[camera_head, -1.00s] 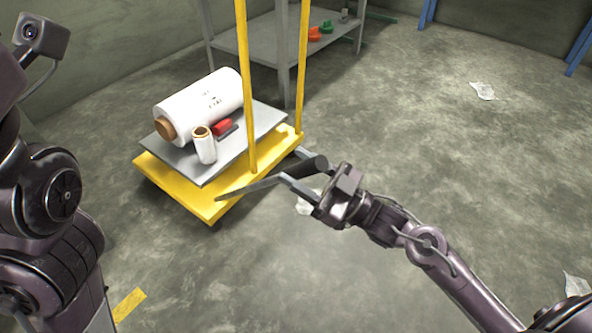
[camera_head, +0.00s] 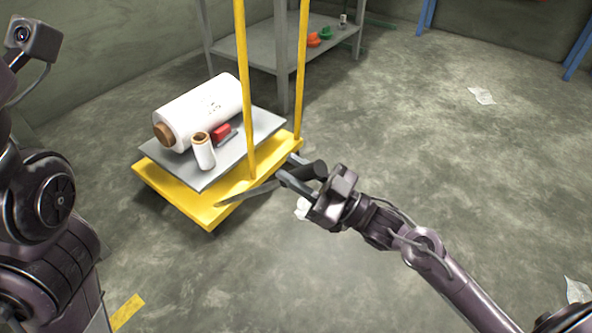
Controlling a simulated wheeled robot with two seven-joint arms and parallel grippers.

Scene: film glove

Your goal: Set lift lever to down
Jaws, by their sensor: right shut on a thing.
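The lift lever (camera_head: 252,192) is a grey bar with a dark handle grip (camera_head: 310,171), sticking out from the near side of a yellow lift cart (camera_head: 172,193). My right gripper (camera_head: 302,178) is shut on the dark grip, its fingers around it. The lever slopes slightly up toward the gripper. The gripper hides part of the grip. My left gripper is out of view; only part of my left arm shows at the left edge.
A grey platform on the cart bears a large white film roll (camera_head: 205,108), a small roll (camera_head: 204,153) and a red-and-grey tool (camera_head: 222,132). Yellow posts (camera_head: 244,80) rise beside them. A grey shelf table (camera_head: 255,45) stands behind. Floor at right is mostly clear, with scraps (camera_head: 482,95).

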